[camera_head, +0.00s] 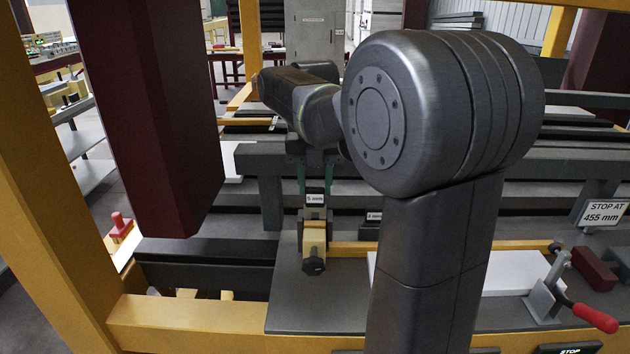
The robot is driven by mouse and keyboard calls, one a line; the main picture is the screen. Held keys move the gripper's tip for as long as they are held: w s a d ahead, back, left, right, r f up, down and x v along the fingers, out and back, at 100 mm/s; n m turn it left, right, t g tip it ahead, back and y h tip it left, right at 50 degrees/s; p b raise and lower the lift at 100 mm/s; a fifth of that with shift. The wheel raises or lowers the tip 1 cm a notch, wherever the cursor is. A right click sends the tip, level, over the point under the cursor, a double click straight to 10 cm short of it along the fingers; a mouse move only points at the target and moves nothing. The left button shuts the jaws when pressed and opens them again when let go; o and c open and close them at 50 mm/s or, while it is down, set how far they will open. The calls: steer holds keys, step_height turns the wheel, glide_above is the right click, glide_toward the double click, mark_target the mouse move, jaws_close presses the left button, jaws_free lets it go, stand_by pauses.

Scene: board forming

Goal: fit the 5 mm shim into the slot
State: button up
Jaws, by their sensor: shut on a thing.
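My gripper (315,183) is in the middle of the view, pointing down, with green fingers. It is shut on the 5 mm shim (315,198), a dark piece with a white "5 mm" label. The shim is upright between the fingertips. Its lower end is at the top of a yellow block (314,228) with a dark knob (313,265) on its near side. I cannot tell whether the shim touches this block or is in a slot; no slot opening shows clearly.
A small dark piece with a white label (374,216) is just right of the block, partly behind my arm. A white board (510,272) lies to the right. A red-handled clamp (545,298) and a "STOP AT 455 mm" sign (604,212) are farther right. A dark red column (150,120) hangs left.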

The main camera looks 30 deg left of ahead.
mark_target(315, 207)
steer(key=shift+f+b, duration=0.75)
steer(key=shift+f, duration=0.85)
steer(key=o, duration=1.1)
step_height(315, 207, up, 14)
steer(key=shift+f, duration=0.1)
steer(key=shift+f, duration=0.1)
step_height(315, 207, down, 13)
steer(key=shift+f, duration=0.1)
steer(key=shift+f, duration=0.1)
stand_by(0.5)
